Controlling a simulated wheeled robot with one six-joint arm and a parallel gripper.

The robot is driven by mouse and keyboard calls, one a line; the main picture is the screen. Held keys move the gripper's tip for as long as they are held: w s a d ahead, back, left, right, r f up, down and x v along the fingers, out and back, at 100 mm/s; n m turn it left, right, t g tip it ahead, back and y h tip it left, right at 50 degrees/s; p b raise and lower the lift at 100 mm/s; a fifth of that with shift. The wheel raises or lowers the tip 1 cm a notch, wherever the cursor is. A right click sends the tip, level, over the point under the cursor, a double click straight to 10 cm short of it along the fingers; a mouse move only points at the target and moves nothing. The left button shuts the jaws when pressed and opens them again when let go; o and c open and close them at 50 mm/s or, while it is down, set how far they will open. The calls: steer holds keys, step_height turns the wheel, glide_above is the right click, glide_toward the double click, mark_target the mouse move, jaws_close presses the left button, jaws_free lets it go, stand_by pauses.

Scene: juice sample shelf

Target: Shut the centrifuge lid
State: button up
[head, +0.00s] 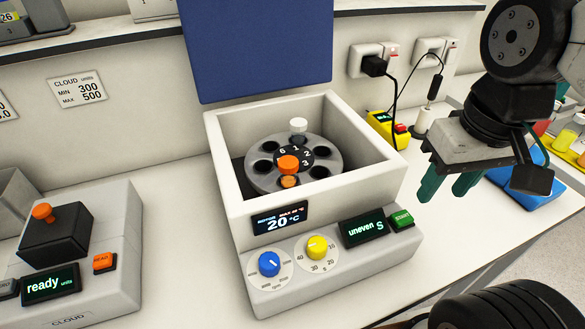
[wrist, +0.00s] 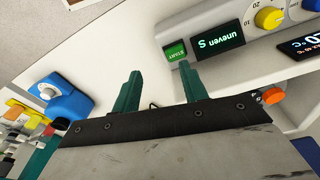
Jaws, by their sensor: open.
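The centrifuge (head: 318,262) is a white box on the bench with its top open. Its blue lid (head: 255,50) stands upright at the back. Inside is a grey rotor (head: 262,178) with numbered holes, holding a white-capped tube (head: 298,125) at the back and an orange-capped tube at the front. Its display (head: 366,228) reads "uneven S", beside a green START button (head: 401,219). My gripper (head: 450,188) is open and empty, to the right of the centrifuge and apart from it. In the wrist view the green fingers (wrist: 160,85) are spread, with the centrifuge front beyond them.
A grey device (head: 120,250) reading "ready" stands at the left. A yellow device (head: 385,128) and a plugged cable are behind the centrifuge's right side. A shelf edge runs along the back wall.

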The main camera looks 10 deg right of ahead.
jaws_close()
steer(key=w+a+r+n+t, duration=0.1)
steer(key=w+a+r, duration=0.4)
steer(key=w+r, duration=0.6)
steer(key=w+a+r, duration=0.5)
steer(key=w+r, duration=0.5)
steer(key=w, duration=0.2)
steer(key=w+a+r+n+t, duration=0.1)
steer(key=w+a+r, duration=0.5)
steer(key=w+r, duration=0.5)
steer(key=w+a+r+t, duration=0.1)
steer(key=w+a+r, duration=0.2)
steer(key=w+a, duration=0.65)
steer(key=shift+y, duration=0.4)
steer(key=x, duration=0.3)
steer(key=s+x, duration=0.1)
steer(key=x, duration=0.2)
steer(key=a+x, duration=0.1)
steer(key=x, duration=0.2)
steer(key=shift+s+a+f, duration=0.1)
steer(key=shift+s+f, duration=0.1)
steer(key=shift+s, duration=0.05)
steer(key=shift+s+f, duration=0.2)
steer(key=shift+s, duration=0.1)
steer(key=shift+s+d, duration=0.2)
steer(key=shift+s, duration=0.55)
steer(key=shift+s+d, duration=0.15)
steer(key=shift+s, duration=0.65)
